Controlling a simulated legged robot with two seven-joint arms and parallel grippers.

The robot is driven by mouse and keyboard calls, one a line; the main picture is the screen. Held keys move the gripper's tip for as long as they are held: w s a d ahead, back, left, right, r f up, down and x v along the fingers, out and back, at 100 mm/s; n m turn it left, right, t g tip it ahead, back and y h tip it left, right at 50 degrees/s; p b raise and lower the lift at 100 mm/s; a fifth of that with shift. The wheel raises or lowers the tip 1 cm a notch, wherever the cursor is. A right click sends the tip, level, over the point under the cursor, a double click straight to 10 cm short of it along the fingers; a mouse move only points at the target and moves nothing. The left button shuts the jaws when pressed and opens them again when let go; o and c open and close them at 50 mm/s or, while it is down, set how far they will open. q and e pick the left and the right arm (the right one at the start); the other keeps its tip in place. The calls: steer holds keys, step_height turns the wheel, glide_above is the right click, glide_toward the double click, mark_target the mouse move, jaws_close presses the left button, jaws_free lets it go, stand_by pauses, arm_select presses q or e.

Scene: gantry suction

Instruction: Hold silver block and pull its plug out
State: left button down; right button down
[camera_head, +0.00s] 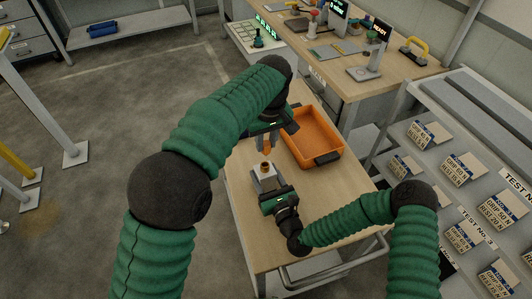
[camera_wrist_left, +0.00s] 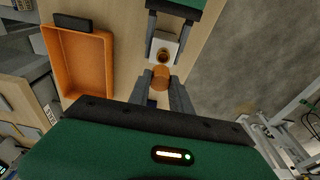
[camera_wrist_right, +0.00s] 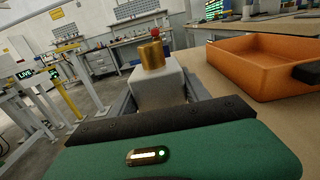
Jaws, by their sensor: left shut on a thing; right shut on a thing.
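The silver block (camera_head: 266,184) stands on the wooden table with a brass collar (camera_head: 264,168) on its top. My right gripper (camera_head: 264,182) is shut on the block, one finger on each side; the right wrist view shows the block (camera_wrist_right: 158,88) and the collar (camera_wrist_right: 152,55) close up. An orange-brown plug (camera_head: 267,149) hangs from my left gripper (camera_head: 267,143), which is shut on it. The plug also shows between the left fingers in the left wrist view (camera_wrist_left: 160,77), beside the collar's dark opening (camera_wrist_left: 163,54). In the head view the plug is above the collar, apart from it.
An orange tray (camera_head: 313,138) with dark handles sits on the table beside the block. A workbench (camera_head: 385,70) with tools stands behind. A sloped rack with labelled cards (camera_head: 460,168) is at the right. Bare table (camera_head: 245,225) lies in front of the block.

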mark_target(265, 142)
arm_select(q)
steer(key=shift+r, duration=1.85)
steer(key=shift+a+r, duration=0.1)
steer(key=shift+r, duration=2.35)
steer(key=shift+r, duration=2.05)
arm_select(e)
steer(key=shift+c, duration=2.2)
jaws_free()
steer(key=shift+d, duration=0.1)
